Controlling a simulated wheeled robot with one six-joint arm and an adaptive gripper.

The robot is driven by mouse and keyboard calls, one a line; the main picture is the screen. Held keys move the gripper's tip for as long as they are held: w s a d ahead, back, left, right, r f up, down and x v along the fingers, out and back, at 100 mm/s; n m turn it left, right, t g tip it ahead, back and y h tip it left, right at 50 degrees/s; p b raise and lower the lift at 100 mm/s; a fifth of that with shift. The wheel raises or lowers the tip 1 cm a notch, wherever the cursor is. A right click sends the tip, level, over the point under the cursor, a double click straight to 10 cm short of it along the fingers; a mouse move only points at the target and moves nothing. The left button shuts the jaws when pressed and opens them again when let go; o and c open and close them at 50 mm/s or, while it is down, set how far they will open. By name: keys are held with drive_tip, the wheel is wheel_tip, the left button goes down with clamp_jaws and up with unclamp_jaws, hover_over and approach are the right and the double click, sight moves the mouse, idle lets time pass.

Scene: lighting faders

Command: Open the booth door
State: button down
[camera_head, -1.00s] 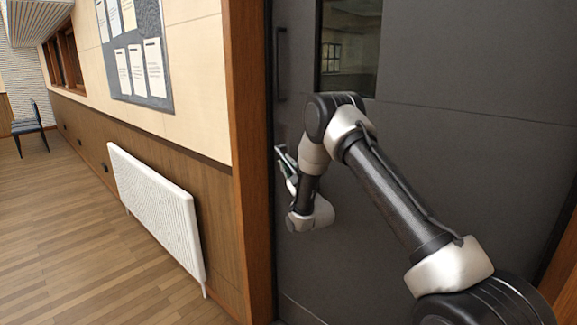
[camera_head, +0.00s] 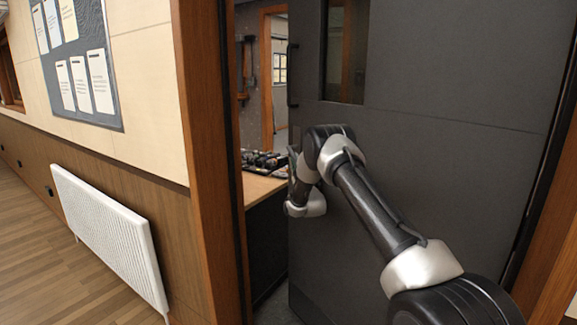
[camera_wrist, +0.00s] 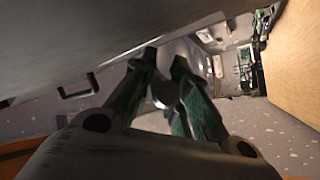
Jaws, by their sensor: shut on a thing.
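The dark grey booth door (camera_head: 430,75) stands partly open, swung inward, with a gap between its left edge and the wooden frame (camera_head: 205,150). A black vertical pull handle (camera_head: 292,75) and a narrow window (camera_head: 345,50) are on its upper part. In the wrist view, my gripper (camera_wrist: 164,62) is shut on a silver door handle (camera_wrist: 163,92), only partly visible between the fingers. The door face (camera_wrist: 60,50) fills the upper left there. In the head view my arm hides most of the gripper and this handle.
Through the gap, a wooden desk (camera_head: 258,187) with a control panel (camera_head: 265,162) stands inside the booth; the desk also shows in the wrist view (camera_wrist: 292,65). A white radiator (camera_head: 105,235) and noticeboard (camera_head: 75,55) line the left wall. Open wooden floor (camera_head: 30,215) lies at left.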

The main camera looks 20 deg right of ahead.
drive_tip(key=w+d+m+h, duration=0.1)
drive_tip(key=w+d+h, duration=0.1)
drive_tip(key=d, duration=0.4)
drive_tip(key=shift+w+d+f, duration=0.15)
drive_tip(key=shift+w+d, duration=0.1)
drive_tip(key=shift+w, duration=0.2)
drive_tip(key=c, duration=1.7)
unclamp_jaws()
drive_tip(key=shift+o, duration=0.2)
drive_tip(key=shift+s, duration=0.1)
drive_tip(key=v, duration=1.1)
drive_tip(key=shift+s, duration=0.45)
